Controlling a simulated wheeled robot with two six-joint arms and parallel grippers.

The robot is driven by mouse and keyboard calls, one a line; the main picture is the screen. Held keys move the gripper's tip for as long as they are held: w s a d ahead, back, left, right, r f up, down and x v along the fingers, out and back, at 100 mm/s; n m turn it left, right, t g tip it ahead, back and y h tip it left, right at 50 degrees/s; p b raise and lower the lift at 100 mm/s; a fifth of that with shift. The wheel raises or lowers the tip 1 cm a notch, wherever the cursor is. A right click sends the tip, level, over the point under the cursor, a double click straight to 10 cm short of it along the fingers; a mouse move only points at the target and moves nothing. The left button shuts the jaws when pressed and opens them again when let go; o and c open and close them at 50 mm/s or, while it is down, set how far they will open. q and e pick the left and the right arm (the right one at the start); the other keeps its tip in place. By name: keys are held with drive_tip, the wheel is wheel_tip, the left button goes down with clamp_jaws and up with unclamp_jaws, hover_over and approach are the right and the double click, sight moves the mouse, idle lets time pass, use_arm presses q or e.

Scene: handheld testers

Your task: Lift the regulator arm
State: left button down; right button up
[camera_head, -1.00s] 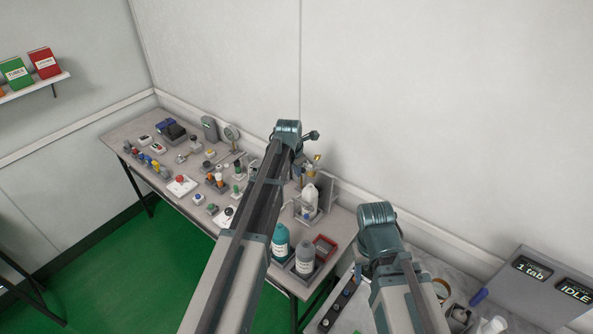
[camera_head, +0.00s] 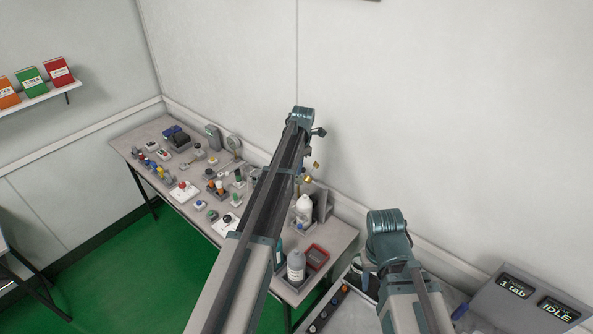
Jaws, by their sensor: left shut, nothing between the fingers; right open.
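I cannot single out the regulator arm with certainty. Small brass-coloured parts (camera_head: 316,165) show just right of my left arm, above a white bottle (camera_head: 304,206) at the back of the bench. They are too small to tell what they belong to. My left arm reaches up across the bench to a teal joint near the wall, and its gripper is hidden behind the arm. My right arm ends in view at a teal joint at the lower right, and its gripper is hidden too.
The grey bench (camera_head: 345,236) holds several small testers, including a round dial gauge (camera_head: 234,143) at the back. A grey-capped bottle (camera_head: 296,264) and a red tray (camera_head: 316,257) stand at its near end. A display box (camera_head: 525,300) reading "1 tab" and "IDLE" is at the right.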

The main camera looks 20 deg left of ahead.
use_arm(q)
drive_tip(key=w+d+r+p, duration=0.1)
drive_tip(key=w, duration=0.1)
drive_tip(key=w+d+r+p, duration=0.1)
drive_tip(key=w, duration=0.2)
drive_tip(key=w+d+r+p, duration=0.1)
drive_tip(key=w, duration=0.2)
drive_tip(key=shift+w+d+r, duration=0.2)
drive_tip(key=shift+w+r, duration=0.05)
drive_tip(key=shift+r, duration=0.05)
drive_tip(key=shift+w+d, duration=0.2)
drive_tip(key=shift+w, duration=0.05)
drive_tip(key=shift+r, duration=0.1)
wheel_tip(320, 180, up, 7)
drive_tip(key=s+p, duration=0.1)
drive_tip(key=p, duration=0.6)
drive_tip(key=shift+s+r+p, duration=0.15)
drive_tip(key=shift+p, duration=0.2)
drive_tip(key=shift+a, duration=0.15)
